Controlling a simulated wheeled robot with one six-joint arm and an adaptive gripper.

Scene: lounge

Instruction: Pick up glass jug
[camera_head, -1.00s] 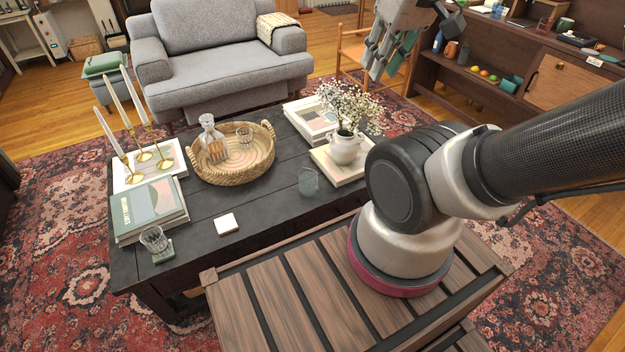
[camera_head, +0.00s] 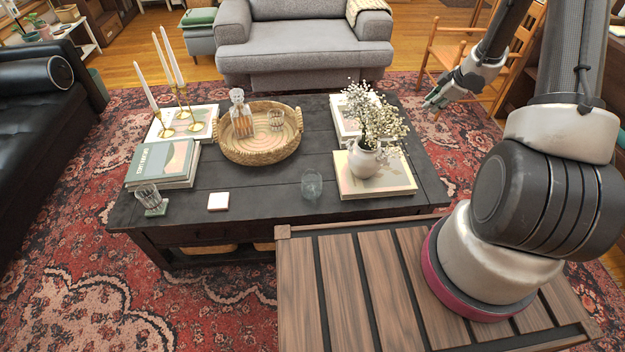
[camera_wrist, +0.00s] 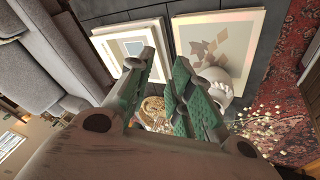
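A stoppered glass jug (camera_head: 241,115) with amber liquid stands upright in the round woven basket tray (camera_head: 262,153) on the dark coffee table. It is the only jug-like glass vessel I see. My gripper (camera_head: 430,106) is in the air beyond the table's right side, well to the right of the jug. In the wrist view, the green fingers of my gripper (camera_wrist: 167,62) are apart with nothing between them. Part of the basket (camera_wrist: 153,108) shows beyond the gap; I cannot make out the jug there.
A tumbler (camera_head: 275,120) shares the basket. A white vase of flowers (camera_head: 364,158) stands on a book at the table's right. Another glass (camera_head: 311,184) is near the front edge. Gold candlesticks (camera_head: 186,112) stand left of the basket. A sofa (camera_head: 305,50) is behind.

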